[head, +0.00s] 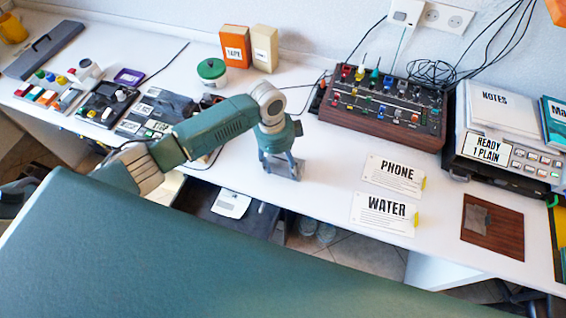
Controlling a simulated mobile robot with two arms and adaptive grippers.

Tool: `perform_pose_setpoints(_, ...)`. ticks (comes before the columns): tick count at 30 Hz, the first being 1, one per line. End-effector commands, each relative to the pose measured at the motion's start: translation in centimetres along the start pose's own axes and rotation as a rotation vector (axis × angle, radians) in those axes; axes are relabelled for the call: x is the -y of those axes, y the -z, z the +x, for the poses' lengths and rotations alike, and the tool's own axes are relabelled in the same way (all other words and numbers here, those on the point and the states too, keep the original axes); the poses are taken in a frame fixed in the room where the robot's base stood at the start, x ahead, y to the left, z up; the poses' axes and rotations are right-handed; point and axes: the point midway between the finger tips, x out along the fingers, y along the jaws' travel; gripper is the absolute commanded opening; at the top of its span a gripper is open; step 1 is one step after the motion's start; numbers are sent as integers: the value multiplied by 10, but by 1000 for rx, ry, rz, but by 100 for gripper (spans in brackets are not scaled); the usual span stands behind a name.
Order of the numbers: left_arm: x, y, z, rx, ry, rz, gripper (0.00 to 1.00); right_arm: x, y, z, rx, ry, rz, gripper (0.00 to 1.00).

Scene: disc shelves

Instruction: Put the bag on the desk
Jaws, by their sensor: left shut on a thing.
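My left gripper (282,166) points down at the front edge of the white desk (325,175), left of the two paper cards. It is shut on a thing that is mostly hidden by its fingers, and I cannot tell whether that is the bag. I make out no bag clearly anywhere else in the view. My right gripper is not in view.
A PHONE card (395,174) and a WATER card (384,213) lie right of the gripper. Behind stands a wooden control panel (385,105). A brown board (492,227) lies at right. An orange TAPE box (235,47) and a green-lidded jar (212,72) stand at the back.

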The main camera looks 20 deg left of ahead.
Motion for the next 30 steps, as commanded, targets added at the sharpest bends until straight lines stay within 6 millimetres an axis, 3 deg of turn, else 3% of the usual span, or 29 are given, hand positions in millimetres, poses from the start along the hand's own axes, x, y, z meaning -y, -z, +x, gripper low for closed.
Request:
perform_pose_setpoints(5,0,0,2,0,0,0,29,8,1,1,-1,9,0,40)
perform_pose_setpoints(6,0,-1,3,0,0,0,62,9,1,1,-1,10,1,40)
perform_pose_setpoints(9,0,0,2,0,0,0,79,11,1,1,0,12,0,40)
perform_pose_setpoints(20,1,0,-3,0,2,0,79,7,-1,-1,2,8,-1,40)
perform_pose_setpoints(23,2,-1,-14,1,4,1,79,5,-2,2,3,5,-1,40)
perform_pose_setpoints(30,2,0,-65,0,6,2,79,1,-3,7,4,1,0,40)
